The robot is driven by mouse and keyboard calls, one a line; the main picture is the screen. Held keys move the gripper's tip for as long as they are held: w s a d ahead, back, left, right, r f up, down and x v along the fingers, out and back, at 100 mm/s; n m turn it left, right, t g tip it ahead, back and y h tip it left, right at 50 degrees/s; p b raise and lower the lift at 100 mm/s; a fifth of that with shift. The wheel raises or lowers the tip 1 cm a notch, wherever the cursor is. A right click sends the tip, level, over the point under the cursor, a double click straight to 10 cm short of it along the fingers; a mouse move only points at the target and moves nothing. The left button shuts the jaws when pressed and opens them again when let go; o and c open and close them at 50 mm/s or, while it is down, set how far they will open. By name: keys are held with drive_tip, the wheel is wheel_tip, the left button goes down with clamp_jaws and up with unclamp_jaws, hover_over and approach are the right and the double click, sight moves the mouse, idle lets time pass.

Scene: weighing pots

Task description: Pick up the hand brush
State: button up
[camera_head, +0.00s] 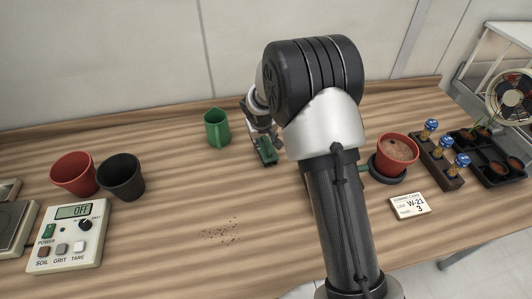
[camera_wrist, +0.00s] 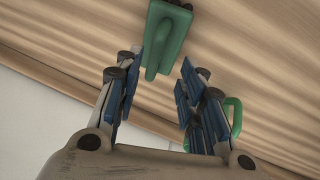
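I cannot tell how far the fingertips are above the brush.
A green mug (camera_head: 216,130) stands left of the brush; part of it shows right of my fingers (camera_wrist: 236,112). Red (camera_head: 73,174) and black (camera_head: 121,178) pots are at left, near a control box (camera_head: 67,237). Scattered soil (camera_head: 222,233) lies on open bench. A potted red pot (camera_head: 397,153) stands right.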

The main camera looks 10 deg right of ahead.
sight(266, 142)
drive_tip(key=x, duration=0.1)
drive_tip(key=b+x, duration=0.1)
drive_tip(key=x, duration=0.1)
drive_tip(key=b+x, duration=0.1)
drive_tip(key=x, duration=0.1)
drive_tip(key=shift+w+d, duration=0.25)
drive_tip(key=shift+d, duration=0.15)
drive_tip(key=shift+c, duration=0.3)
clamp_jaws()
